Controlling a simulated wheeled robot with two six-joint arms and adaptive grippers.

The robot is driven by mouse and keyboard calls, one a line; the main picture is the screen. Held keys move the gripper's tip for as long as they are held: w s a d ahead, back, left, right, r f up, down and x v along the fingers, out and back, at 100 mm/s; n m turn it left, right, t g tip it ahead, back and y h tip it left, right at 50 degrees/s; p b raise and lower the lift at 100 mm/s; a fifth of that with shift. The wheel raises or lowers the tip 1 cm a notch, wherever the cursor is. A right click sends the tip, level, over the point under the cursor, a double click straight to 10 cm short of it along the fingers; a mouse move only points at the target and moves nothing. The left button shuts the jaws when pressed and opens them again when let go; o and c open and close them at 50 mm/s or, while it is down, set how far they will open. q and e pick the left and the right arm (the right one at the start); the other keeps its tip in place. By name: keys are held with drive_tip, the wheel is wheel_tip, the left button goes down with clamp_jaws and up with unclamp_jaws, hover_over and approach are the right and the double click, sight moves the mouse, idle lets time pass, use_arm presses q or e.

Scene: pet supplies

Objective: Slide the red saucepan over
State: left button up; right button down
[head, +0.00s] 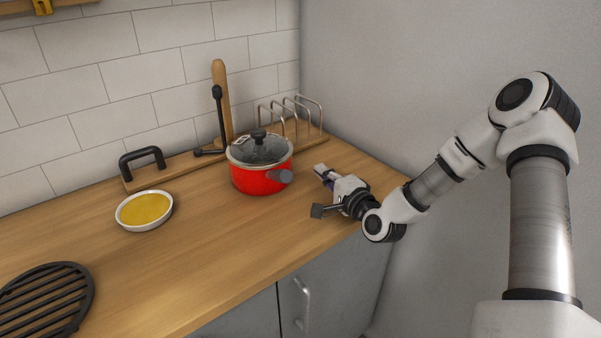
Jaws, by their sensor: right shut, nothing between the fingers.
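My left gripper is not in view.
A white bowl with yellow contents (145,210) stands to the left. A black round grate (42,300) lies at the front left. A wooden board with a black handle (142,160) and a wire rack (291,117) stand along the tiled wall. The counter (215,260) in front is clear.

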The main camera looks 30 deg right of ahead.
drive_tip(key=w, duration=0.2)
drive_tip(key=w+a, duration=0.1)
drive_tip(key=shift+r, duration=0.25)
drive_tip(key=shift+w+a, duration=0.15)
drive_tip(key=shift+a, duration=0.45)
drive_tip(key=shift+w+a, duration=0.15)
drive_tip(key=shift+a, duration=0.45)
drive_tip(key=shift+w+a, duration=0.15)
drive_tip(key=shift+a, duration=0.2)
drive_tip(key=shift+f, duration=0.1)
